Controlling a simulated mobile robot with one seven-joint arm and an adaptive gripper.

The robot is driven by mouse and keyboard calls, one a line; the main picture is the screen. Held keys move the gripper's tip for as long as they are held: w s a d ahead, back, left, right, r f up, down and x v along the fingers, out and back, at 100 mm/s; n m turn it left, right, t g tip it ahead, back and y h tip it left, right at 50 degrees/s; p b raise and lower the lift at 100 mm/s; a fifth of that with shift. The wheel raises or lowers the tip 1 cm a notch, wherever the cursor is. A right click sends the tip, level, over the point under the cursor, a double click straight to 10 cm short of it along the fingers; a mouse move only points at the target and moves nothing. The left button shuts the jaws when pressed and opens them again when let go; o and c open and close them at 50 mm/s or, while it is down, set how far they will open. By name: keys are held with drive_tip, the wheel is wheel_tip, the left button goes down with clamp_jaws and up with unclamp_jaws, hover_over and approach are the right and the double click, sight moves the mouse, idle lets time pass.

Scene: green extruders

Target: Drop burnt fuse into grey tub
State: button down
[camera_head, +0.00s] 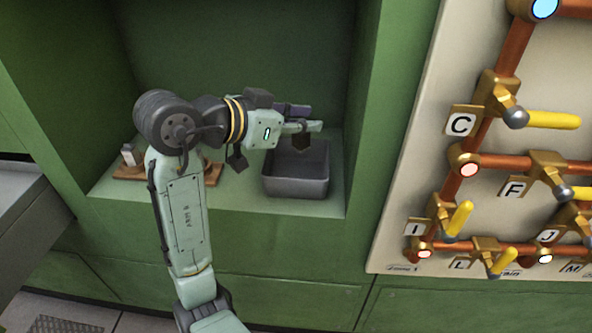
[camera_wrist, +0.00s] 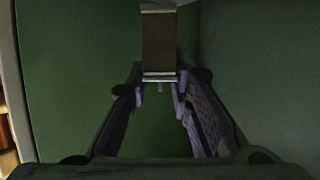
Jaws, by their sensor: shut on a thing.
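The grey tub (camera_head: 297,188) stands on the floor of the green recess, at its right side. My gripper (camera_head: 310,126) is above the tub, its fingers pointing right. It is shut on the burnt fuse (camera_head: 302,143), a small dark block that hangs at the fingertips over the tub's opening. In the wrist view the fuse (camera_wrist: 158,45) is a brown-black block with pale metal ends, between the fingertips of my gripper (camera_wrist: 161,84). The tub's inside is partly hidden by the fuse and gripper.
A brown wooden holder (camera_head: 128,172) with a pale block (camera_head: 129,154) sits at the recess's left, partly behind my arm. The recess's right wall (camera_head: 378,110) is close beyond the fingertips. A pale panel (camera_head: 420,170) with copper pipes and yellow-handled valves is farther right.

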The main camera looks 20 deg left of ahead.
drive_tip(key=c, duration=1.4)
unclamp_jaws()
drive_tip(key=shift+o, duration=0.2)
drive_tip(key=v, duration=1.2)
